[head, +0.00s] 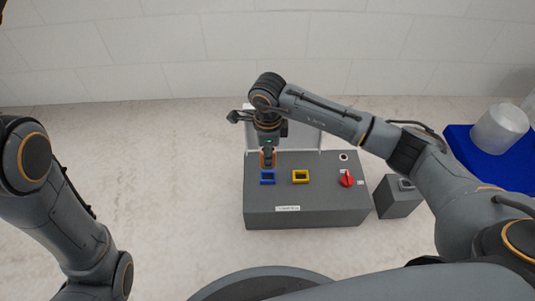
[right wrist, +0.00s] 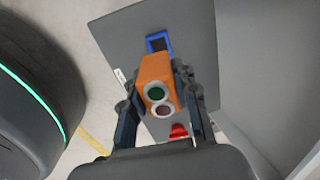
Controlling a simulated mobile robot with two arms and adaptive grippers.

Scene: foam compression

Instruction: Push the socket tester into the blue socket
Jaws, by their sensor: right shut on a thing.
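The blue socket (head: 268,177) is a blue square frame at the left on top of a grey box (head: 310,212). It also shows in the right wrist view (right wrist: 158,39), beyond the tester. The socket tester (right wrist: 155,75) is an orange block with a green and a dark red round spot. My right gripper (right wrist: 158,92) is shut on it, a finger on each side. In the head view my right gripper (head: 268,157) points down just behind the blue socket. Whether the tester touches the socket cannot be told. My left arm is at the left; its gripper is out of frame.
A yellow socket (head: 300,176) sits right of the blue one, and a red knob (head: 347,179) farther right. A raised light panel (head: 300,137) stands behind. A small grey block (head: 397,197) is beside the box. A blue mat (head: 470,148) bears a white cylinder (head: 500,129).

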